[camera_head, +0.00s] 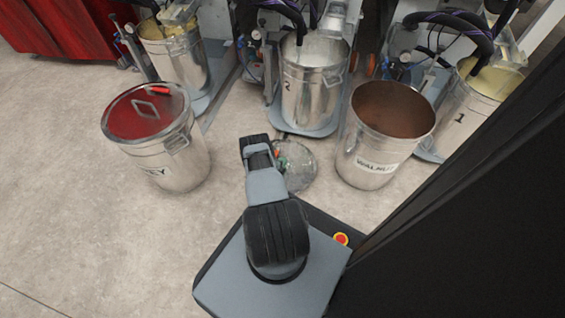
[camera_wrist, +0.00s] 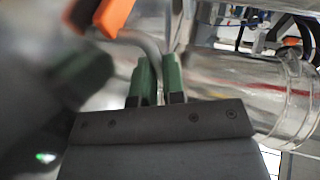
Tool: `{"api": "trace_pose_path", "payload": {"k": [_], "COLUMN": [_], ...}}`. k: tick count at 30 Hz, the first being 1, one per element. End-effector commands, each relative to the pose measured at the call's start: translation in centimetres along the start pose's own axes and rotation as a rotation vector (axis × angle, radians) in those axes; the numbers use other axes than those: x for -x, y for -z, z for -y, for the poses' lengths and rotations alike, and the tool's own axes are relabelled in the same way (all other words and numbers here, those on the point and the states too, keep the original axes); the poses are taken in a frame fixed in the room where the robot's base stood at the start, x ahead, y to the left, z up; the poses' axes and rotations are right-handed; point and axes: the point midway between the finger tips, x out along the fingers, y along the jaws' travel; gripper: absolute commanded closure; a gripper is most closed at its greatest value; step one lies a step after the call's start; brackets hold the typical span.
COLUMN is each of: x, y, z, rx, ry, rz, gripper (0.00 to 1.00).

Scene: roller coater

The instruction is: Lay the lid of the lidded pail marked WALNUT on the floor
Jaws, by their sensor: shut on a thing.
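The pail marked WALNUT (camera_head: 368,165) stands upright on the floor right of my arm, uncovered, with a brown filling. Its round, shiny grey lid (camera_head: 303,176) is low beside the pail, just past the end of my arm, which partly covers it. In the wrist view, my gripper (camera_wrist: 159,78) is shut on the lid's thin metal handle (camera_wrist: 150,45), which has an orange grip (camera_wrist: 113,15). The lid's blurred shiny face (camera_wrist: 35,115) fills the left side there. I cannot tell whether the lid touches the floor.
A pail with a red top (camera_head: 148,112) stands left of my arm. Metal pails, one marked 2 (camera_head: 310,95) and one marked 1 (camera_head: 462,115), stand at machines along the back. A dark panel (camera_head: 480,235) blocks the right. The floor (camera_head: 90,225) is clear at left.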

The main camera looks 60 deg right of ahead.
Motion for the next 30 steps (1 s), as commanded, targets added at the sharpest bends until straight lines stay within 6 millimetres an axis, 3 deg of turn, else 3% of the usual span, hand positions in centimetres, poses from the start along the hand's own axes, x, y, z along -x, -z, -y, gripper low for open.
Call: {"api": "trace_pose_path", "payload": {"k": [16, 17, 25, 30], "x": [-0.36, -0.36, -0.35, -0.34], "y": [-0.13, -0.14, -0.12, -0.12], "z": [-0.96, -0.91, -0.94, -0.96], "rx": [0.0, 0.0, 0.0, 0.0], "ry": [0.002, 0.002, 0.001, 0.001], "rz": [0.0, 0.0, 0.0, 0.0], "gripper": [1.0, 0.87, 0.61, 0.6]}}
